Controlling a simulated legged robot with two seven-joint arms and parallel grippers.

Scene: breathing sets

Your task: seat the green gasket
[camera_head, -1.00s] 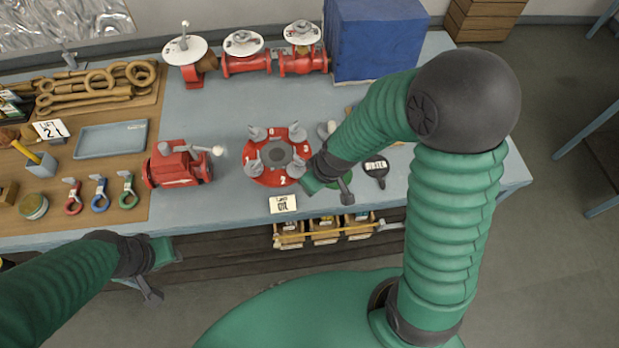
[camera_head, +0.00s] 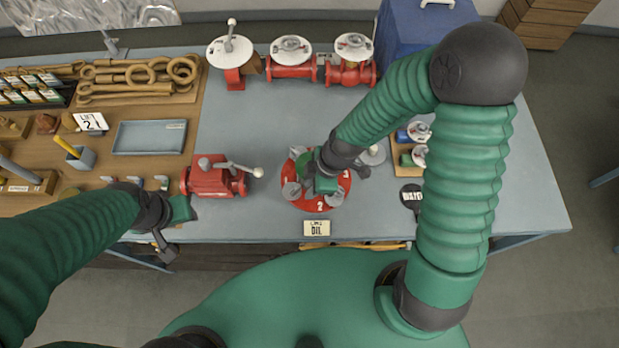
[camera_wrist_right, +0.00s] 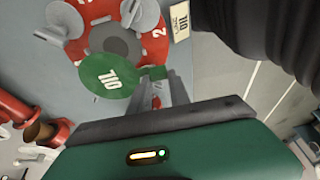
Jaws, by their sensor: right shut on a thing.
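The green gasket (camera_wrist_right: 108,75) is a flat disc marked OIL with a side tab. My right gripper (camera_wrist_right: 155,80) is shut on the tab. In the head view the gasket (camera_head: 305,166) shows partly behind the gripper (camera_head: 330,180), over the red flange (camera_head: 325,202). The flange has a grey centre, white numbers and several grey upright wing-shaped clamps. In the wrist view the gasket overlaps the edge of the flange (camera_wrist_right: 75,45), off its grey centre; I cannot tell whether they touch. My left gripper (camera_head: 178,230) is open and empty at the table's front edge.
A red valve body (camera_head: 212,178) with a lever stands left of the flange. An OIL card (camera_head: 316,228) lies in front. A black round tag (camera_head: 411,197) lies to the right. Red valves (camera_head: 292,68) and a blue box (camera_head: 400,40) stand behind. The mid-table behind the flange is clear.

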